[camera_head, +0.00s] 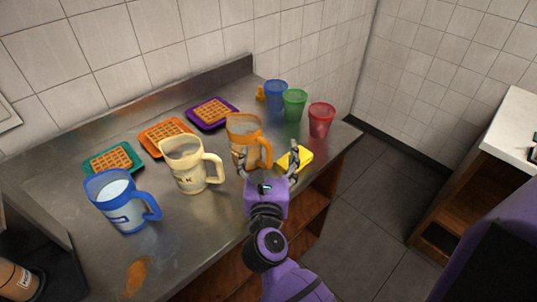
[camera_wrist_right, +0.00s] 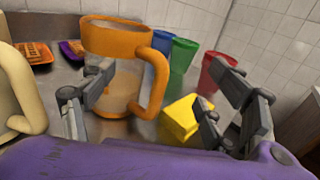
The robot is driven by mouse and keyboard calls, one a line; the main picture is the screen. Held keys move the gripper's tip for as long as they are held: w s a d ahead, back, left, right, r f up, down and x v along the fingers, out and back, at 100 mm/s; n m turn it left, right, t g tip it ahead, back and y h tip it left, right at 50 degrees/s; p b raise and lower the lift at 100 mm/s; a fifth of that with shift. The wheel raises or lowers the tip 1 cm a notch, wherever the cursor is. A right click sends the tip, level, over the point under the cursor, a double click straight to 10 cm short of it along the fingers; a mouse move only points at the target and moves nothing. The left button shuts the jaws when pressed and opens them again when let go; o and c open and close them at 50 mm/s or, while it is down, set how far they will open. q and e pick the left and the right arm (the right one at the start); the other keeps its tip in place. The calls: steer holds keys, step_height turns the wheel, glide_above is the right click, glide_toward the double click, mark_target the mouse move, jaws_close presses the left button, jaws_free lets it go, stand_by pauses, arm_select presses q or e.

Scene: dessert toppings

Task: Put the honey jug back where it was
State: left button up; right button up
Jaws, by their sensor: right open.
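The honey jug, which I take to be the orange-rimmed jug (camera_head: 243,137), stands upright on the metal counter with its handle towards the right. In the right wrist view the jug (camera_wrist_right: 112,45) is straight ahead, left of centre, and its label is not visible. My right gripper (camera_head: 268,158) is open and empty, close in front of the jug's handle. In the right wrist view the left finger overlaps the jug's body and the right finger (camera_wrist_right: 235,95) is clear of it; I cannot tell whether they touch it. My left gripper is not in view.
A cream jug (camera_head: 190,167) and a blue jug (camera_head: 120,202) stand to the left. Waffles lie on teal (camera_head: 114,159), orange (camera_head: 165,137) and purple (camera_head: 212,113) plates behind. Blue (camera_head: 276,95), green (camera_head: 295,103) and red (camera_head: 321,119) cups and a yellow sponge-like block (camera_head: 300,157) are at right.

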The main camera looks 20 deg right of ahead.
steer(key=o, duration=0.3)
step_height(320, 180, up, 10)
stand_by(0.6)
